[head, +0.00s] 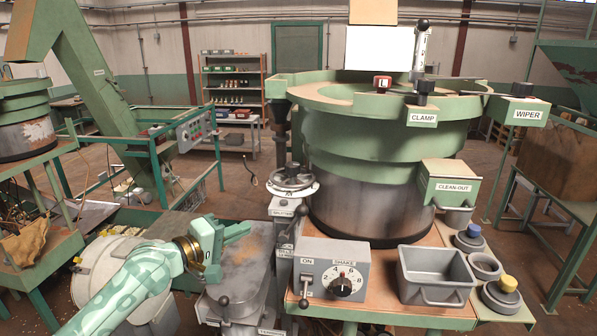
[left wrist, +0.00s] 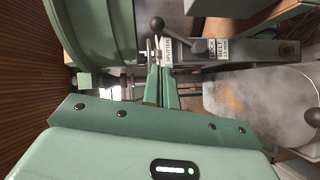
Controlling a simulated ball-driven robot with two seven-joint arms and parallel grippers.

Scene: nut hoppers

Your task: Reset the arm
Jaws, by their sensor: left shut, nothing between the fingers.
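My left arm comes in from the lower left in the head view. Its gripper (head: 240,229) is shut and empty, held over the grey metal housing beside the hopper. In the left wrist view the closed fingers (left wrist: 161,88) point toward a lever with a dark ball knob (left wrist: 157,23). I cannot tell whether they touch anything. My right gripper is not in view.
The green bowl hopper (head: 390,135) stands at centre right. A control box (head: 331,268) with a dial, a grey bin (head: 436,275) and a clean-out box (head: 450,184) sit around it. A handwheel (head: 292,180) and levers stand close right of my gripper.

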